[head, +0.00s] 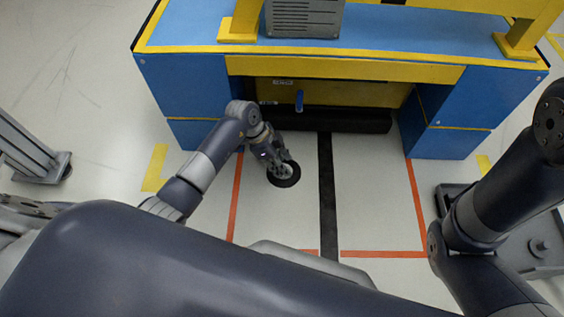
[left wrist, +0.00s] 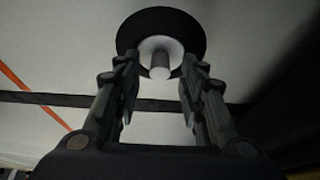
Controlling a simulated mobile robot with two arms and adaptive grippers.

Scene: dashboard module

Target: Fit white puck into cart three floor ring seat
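A black ring (head: 293,181) lies on the pale floor in front of the blue and yellow cart, near its opening. A white puck (head: 284,170) shows within the ring, partly hidden by my left gripper (head: 280,160). In the left wrist view, the black ring (left wrist: 132,32) surrounds the white puck (left wrist: 147,52), which has a short pale stem (left wrist: 160,66). My left gripper (left wrist: 158,88) points at it with its fingers apart on both sides of the stem, with gaps. I cannot tell how deep the puck sits. My right gripper is out of view.
A black floor stripe (head: 327,200) and red lines (head: 235,205) mark the floor. Open floor lies around the ring.

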